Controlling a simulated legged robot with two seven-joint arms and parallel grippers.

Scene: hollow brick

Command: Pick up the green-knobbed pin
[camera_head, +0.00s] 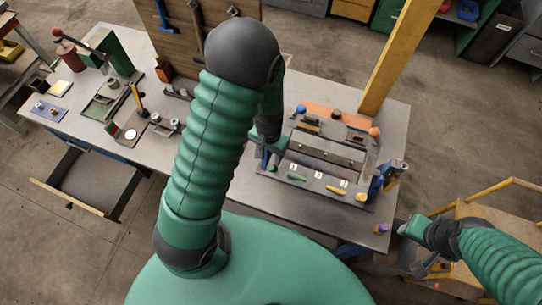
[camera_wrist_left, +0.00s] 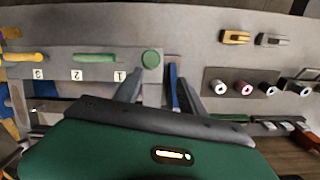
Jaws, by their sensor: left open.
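The round green knob of the pin (camera_wrist_left: 151,59) sits on the grey fixture beside label 1 in the left wrist view. In the head view the green knob (camera_head: 270,168) shows small at the fixture's front left corner. My left gripper (camera_wrist_left: 163,88) is open and empty of the knob, its fingers pointing toward it. The knob lies just beyond the fingertips, closer to the left finger in that view. The pin's shaft is hidden. In the head view my left gripper (camera_head: 267,153) is partly hidden by my arm. My right gripper (camera_head: 425,266) hangs off the table at lower right.
A green bar (camera_wrist_left: 95,57) and a yellow bar (camera_wrist_left: 26,57) lie along the fixture's numbered edge. A blue upright part (camera_wrist_left: 173,86) stands between my left fingers in view. A blue clamp (camera_head: 378,180) stands at the fixture's right end.

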